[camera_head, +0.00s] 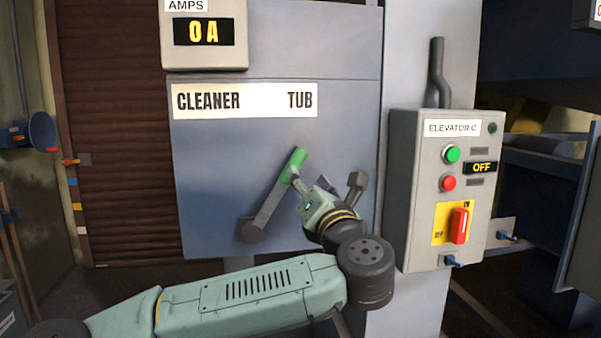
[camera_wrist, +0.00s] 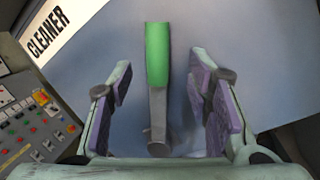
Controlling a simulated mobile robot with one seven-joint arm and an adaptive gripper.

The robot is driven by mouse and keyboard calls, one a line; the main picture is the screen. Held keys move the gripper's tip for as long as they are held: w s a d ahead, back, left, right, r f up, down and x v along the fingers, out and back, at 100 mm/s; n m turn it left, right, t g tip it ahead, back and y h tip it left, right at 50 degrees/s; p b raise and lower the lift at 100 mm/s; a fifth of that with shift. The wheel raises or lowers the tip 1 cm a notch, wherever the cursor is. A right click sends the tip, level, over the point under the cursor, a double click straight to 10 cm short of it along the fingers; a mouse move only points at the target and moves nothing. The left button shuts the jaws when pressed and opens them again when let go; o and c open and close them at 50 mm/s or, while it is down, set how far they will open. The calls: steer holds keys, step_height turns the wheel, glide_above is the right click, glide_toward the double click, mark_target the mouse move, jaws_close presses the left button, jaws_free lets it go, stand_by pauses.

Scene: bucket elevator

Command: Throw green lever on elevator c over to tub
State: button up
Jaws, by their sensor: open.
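The green lever (camera_head: 293,164) has a green grip on a grey arm that rises from a pivot at lower left and leans right, toward the TUB side of the label. In the wrist view the green grip (camera_wrist: 157,55) stands upright between the two purple-padded fingers, with gaps on both sides. My gripper (camera_head: 296,182) is open at the lever's upper end, coming in from the lower right. In the wrist view my gripper (camera_wrist: 165,100) has its fingers spread. The CLEANER / TUB label (camera_head: 245,100) is above the lever.
The ELEVATOR C control box (camera_head: 445,190) is to the right, with green and red buttons, an OFF display and a red switch. A brown shutter (camera_head: 120,120) is at left. A button console (camera_wrist: 35,125) shows in the wrist view.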

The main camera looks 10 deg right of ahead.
steer(key=v, duration=0.5)
